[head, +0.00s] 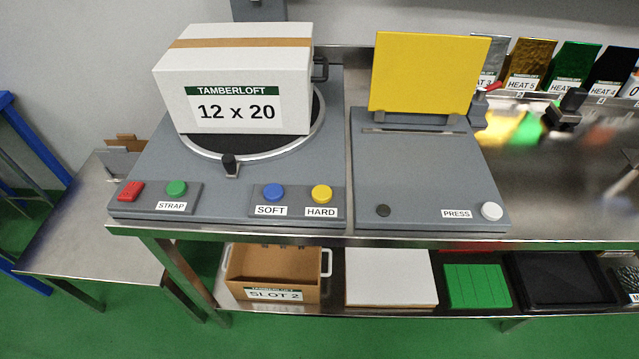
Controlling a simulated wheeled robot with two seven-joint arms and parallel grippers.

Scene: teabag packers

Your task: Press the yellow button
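The yellow button (321,193) is a round cap at the right end of the right-hand button panel, above a label reading HARD. It sits on the front of the grey strapping machine (230,178). A blue button (273,192) labelled SOFT is just left of it. A green button (176,188) labelled STRAP and a red switch (130,191) are on the panel farther left. A white box (240,80) marked TAMBERLOFT 12 x 20 stands on the machine's round turntable. Neither of my grippers shows in the head view.
Right of the machine is a grey press (425,180) with an upright yellow plate (425,72) and a white button (491,211) labelled PRESS. A black-capped lever (229,163) stands before the turntable. The lower shelf holds a cardboard box (272,274). Space before the buttons looks clear.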

